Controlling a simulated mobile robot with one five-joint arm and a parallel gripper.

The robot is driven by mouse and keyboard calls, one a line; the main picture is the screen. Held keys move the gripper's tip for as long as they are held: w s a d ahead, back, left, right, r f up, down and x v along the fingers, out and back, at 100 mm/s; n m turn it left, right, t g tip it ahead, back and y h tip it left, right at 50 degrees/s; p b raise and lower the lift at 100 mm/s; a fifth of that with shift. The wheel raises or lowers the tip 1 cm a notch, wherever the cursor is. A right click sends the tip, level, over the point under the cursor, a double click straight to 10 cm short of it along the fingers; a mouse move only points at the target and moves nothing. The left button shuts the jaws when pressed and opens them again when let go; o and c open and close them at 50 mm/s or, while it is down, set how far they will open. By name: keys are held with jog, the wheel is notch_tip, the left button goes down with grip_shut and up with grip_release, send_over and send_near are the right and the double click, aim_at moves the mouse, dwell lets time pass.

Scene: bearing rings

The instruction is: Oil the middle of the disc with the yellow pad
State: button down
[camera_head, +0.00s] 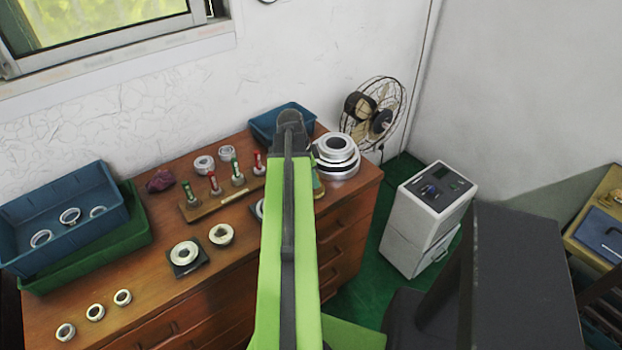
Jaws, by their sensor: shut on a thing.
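My green arm reaches up the middle of the head view and ends in a dark joint over the back of the wooden cabinet top. My gripper's fingers are hidden behind it, and so is whatever they hold. I make out no yellow pad. A pale ring-shaped disc (184,253) lies on a dark square plate (200,261) left of my arm. Another ring (220,235) lies just right of it. I cannot tell which round piece is the task's disc. A wooden rack (222,200) holds several upright pieces with red and green handles.
Stacked large rings (336,158) stand at the cabinet's (145,290) right end. A blue bin (70,245) with rings sits at the left, over a green one (135,245). Small rings (96,312) lie at the front left. A blue tray (265,124) is at the back.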

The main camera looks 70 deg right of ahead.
jog(key=shift+r+p, duration=2.25)
jog(key=shift+r, duration=0.4)
jog(key=shift+f, duration=0.1)
